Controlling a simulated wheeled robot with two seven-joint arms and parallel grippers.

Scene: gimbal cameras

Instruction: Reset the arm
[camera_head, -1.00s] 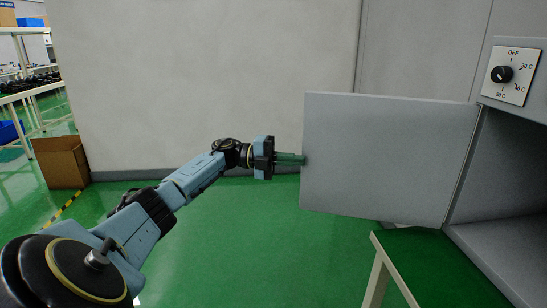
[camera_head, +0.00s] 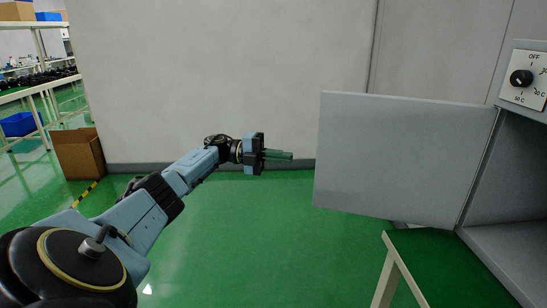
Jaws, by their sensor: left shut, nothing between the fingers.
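My left arm reaches in from the lower left. Its gripper (camera_head: 290,156) points right with its green fingers together and nothing between them. The fingertips stop a little to the left of the grey door's (camera_head: 402,158) free edge, with a visible gap. The door belongs to a grey oven-like cabinet (camera_head: 515,175) at the right and stands wide open to the left. The cabinet's inside looks empty where it shows. My right gripper is not in view.
A temperature knob (camera_head: 521,78) sits on the cabinet's front. The cabinet is on a green-topped table (camera_head: 440,262) with a pale leg. A cardboard box (camera_head: 78,154) and shelving (camera_head: 40,86) stand at the left. The green floor (camera_head: 250,240) around my left arm is clear.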

